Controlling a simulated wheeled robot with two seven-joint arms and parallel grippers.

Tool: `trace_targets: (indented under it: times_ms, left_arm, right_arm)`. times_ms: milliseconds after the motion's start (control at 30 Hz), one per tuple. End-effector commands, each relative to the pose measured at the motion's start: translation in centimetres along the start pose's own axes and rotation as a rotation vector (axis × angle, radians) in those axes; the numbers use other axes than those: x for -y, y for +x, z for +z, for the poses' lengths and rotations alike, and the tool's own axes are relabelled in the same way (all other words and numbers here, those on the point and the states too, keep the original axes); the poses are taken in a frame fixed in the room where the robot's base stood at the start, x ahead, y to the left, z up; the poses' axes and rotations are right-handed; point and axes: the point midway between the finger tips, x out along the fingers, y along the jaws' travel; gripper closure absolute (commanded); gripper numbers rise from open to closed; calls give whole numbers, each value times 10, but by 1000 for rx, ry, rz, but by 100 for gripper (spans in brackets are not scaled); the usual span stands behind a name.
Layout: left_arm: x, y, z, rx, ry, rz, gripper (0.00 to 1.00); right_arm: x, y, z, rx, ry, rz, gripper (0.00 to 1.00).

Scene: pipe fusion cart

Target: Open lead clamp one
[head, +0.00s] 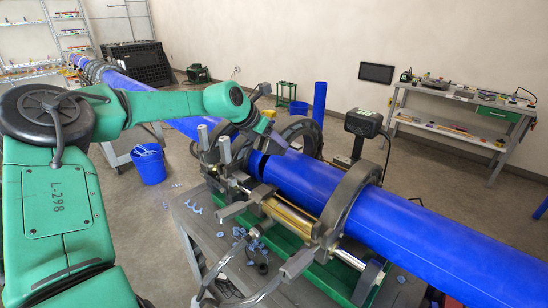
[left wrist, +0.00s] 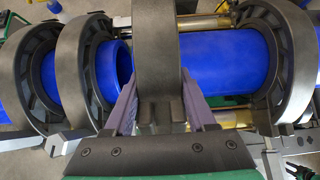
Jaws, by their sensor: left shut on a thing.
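My left gripper (head: 272,141) reaches in over the fusion cart's clamps. In the left wrist view its purple fingers (left wrist: 160,112) are shut on a broad dark grey clamp arch (left wrist: 156,50), seen nearly edge-on across the blue pipe. I cannot read a label showing that it is lead clamp one. An open blue pipe end (left wrist: 123,62) shows just left of it. Two dark clamp rings (left wrist: 84,65) stand to the left, and another (left wrist: 268,60) stands to the right around the pipe. How the held arch joins its lower half is hidden. My right gripper is in neither view.
The long blue pipe (head: 440,250) runs to the lower right. The cart's grey top (head: 210,240) carries blue shavings. A small screen (head: 363,123) stands behind the clamps. A blue bucket (head: 148,163) is on the floor; a workbench (head: 470,105) stands far right.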

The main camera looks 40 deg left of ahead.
Motion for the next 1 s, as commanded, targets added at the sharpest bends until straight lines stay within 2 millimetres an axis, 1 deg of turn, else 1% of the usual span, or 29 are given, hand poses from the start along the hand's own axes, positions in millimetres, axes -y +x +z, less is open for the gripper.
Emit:
trace_targets:
  times_ms: [33, 267, 500, 633, 933, 1000]
  left_arm:
    - [-1, -3, 6, 16, 0, 5, 88]
    - [-1, -3, 8, 15, 0, 5, 88]
    - [-1, -8, 38, 15, 0, 5, 88]
    - [-1, -8, 51, 15, -1, 5, 88]
    - [-1, -6, 53, 16, -2, 3, 88]
    - [-1, -7, 56, 15, -1, 4, 88]
  right_arm:
    - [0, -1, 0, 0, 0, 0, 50]
    - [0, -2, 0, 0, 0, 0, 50]
    - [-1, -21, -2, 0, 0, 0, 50]
    - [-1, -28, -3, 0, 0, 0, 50]
    - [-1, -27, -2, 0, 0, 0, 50]
    - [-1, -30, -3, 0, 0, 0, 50]
